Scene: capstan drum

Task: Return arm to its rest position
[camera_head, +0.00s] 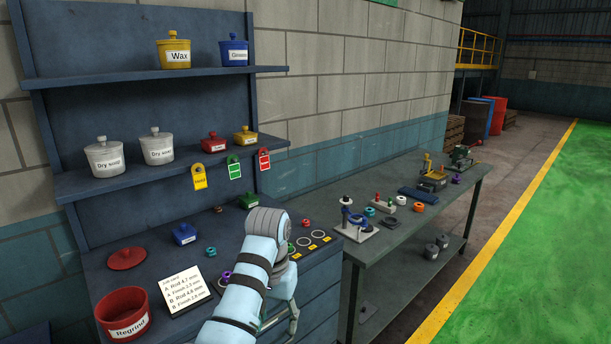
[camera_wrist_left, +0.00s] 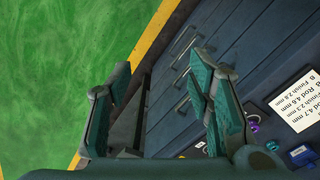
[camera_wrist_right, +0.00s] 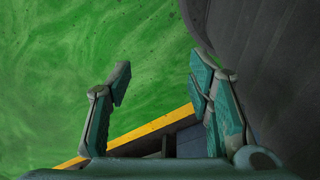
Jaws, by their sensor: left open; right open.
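My left arm (camera_head: 245,285) reaches in from the bottom of the head view, in front of the workbench, bent at a joint near the bench edge. Its gripper fingers are not clear there. In the left wrist view my left gripper (camera_wrist_left: 160,64) is open and empty, over the dark drawer fronts and floor edge. In the right wrist view my right gripper (camera_wrist_right: 159,62) is open and empty, over green floor and a yellow line. My right arm is not seen in the head view.
The blue workbench holds a red Regrind pot (camera_head: 123,315), a red lid (camera_head: 127,258), a note card (camera_head: 184,291) and a blue box (camera_head: 185,234). Shelves above carry labelled pots. A grey table (camera_head: 400,235) with small tools stands right. Green floor (camera_head: 540,240) is clear.

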